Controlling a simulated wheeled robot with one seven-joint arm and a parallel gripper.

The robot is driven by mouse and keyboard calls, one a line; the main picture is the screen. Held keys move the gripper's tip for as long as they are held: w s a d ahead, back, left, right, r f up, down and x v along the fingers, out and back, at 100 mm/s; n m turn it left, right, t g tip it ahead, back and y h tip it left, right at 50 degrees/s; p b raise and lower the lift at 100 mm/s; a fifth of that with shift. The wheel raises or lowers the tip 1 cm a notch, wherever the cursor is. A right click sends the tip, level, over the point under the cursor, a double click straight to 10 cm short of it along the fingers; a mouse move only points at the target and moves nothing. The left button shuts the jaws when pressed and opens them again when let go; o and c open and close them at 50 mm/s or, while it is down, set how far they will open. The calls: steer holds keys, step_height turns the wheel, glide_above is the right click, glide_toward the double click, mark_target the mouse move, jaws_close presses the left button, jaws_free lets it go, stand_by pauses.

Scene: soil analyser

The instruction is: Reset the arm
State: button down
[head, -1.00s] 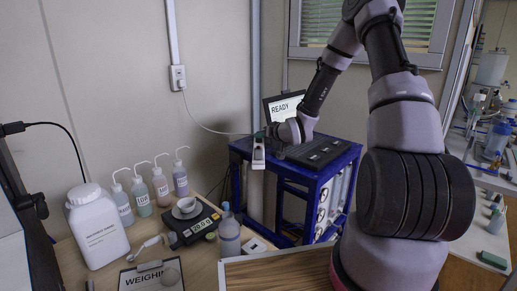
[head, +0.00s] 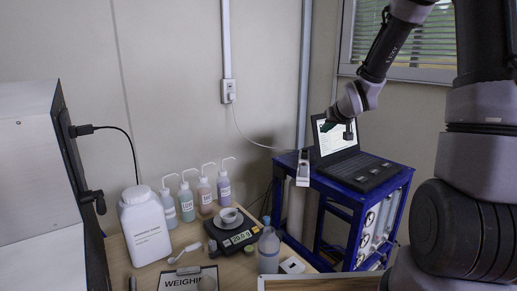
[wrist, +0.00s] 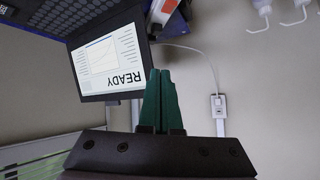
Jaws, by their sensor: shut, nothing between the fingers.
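My arm reaches in from the right in the head view. My gripper (head: 327,126) hangs in front of the screen of the laptop (head: 352,172), above its keyboard, and hides part of the screen. In the wrist view, the two green fingers of my gripper (wrist: 161,98) are together with nothing between them. The laptop screen (wrist: 108,62) shows upside down there, with a graph and the word READY. The gripper looks clear of the laptop, though the exact gap is hard to tell.
The laptop stands on a blue-framed rack (head: 345,198), with a white and dark handheld device (head: 303,168) at its left edge. Several wash bottles, a white tub (head: 146,228), a scale (head: 238,236) with a cup and a clipboard (head: 188,281) crowd the bench at left.

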steer(key=s+r+m+g, duration=0.1)
steer(key=s+r, duration=0.4)
steer(key=s, duration=0.5)
steer(key=s+r+m+g, duration=0.1)
steer(key=s+r, duration=0.4)
steer(key=s, duration=0.6)
steer(key=s+r+m+g, duration=0.1)
steer(key=s+r+m, duration=0.1)
steer(key=s+r, duration=0.4)
steer(key=s, duration=0.5)
steer(key=shift+d, duration=0.25)
steer(key=shift+r, duration=0.1)
